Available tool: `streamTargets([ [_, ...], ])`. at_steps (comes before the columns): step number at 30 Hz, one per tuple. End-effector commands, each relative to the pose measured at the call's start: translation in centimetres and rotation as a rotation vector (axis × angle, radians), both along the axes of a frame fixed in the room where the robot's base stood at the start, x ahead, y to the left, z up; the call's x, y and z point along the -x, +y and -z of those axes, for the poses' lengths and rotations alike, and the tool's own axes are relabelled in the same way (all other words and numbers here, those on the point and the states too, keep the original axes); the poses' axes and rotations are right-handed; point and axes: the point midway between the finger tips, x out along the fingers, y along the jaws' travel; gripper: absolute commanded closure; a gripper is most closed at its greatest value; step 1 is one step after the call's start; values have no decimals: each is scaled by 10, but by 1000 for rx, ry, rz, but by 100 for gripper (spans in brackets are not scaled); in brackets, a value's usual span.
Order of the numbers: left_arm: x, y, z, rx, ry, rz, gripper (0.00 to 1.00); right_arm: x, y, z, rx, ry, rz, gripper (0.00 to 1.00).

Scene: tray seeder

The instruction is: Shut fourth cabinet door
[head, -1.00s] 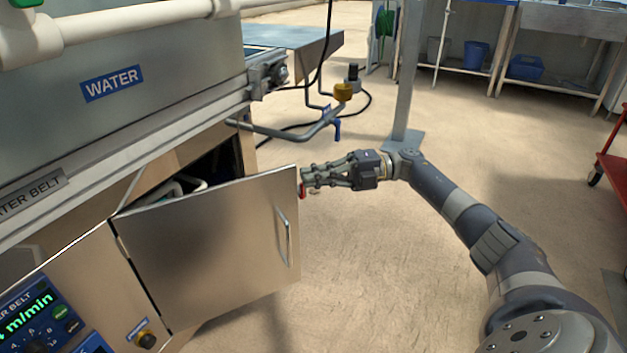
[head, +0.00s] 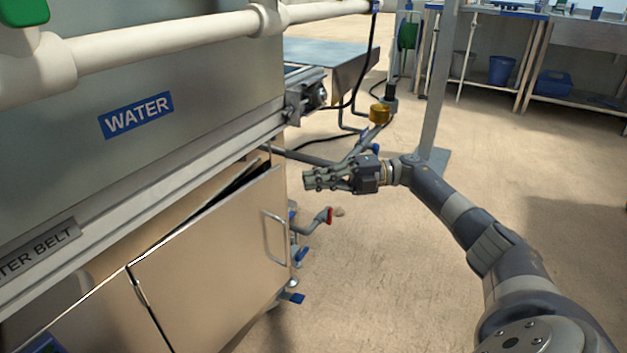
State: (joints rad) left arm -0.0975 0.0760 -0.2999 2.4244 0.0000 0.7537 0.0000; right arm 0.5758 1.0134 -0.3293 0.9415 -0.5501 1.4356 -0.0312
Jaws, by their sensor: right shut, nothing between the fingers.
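The cabinet door (head: 212,262) is a plain metal panel under the WATER machine, hinged on its left side, with a bar handle (head: 276,236) near its right edge. It stands slightly ajar, with a narrow dark gap (head: 240,180) along its top. My right gripper (head: 308,181) is shut and empty, just right of the door's upper right corner. It seems close to the door edge; I cannot tell whether they touch. My left gripper is out of view.
The WATER machine (head: 200,93) and a white pipe (head: 160,46) fill the left. Pipework with a red-ended valve (head: 328,215) and blue handles sits right of the door. A grey post (head: 437,90) stands behind my right arm. The floor at right is clear.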

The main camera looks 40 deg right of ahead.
Motion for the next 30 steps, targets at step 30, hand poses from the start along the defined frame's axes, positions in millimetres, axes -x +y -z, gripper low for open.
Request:
streamTargets([
  [30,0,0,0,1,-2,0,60,51,-95,0,0,-1,3,100],
])
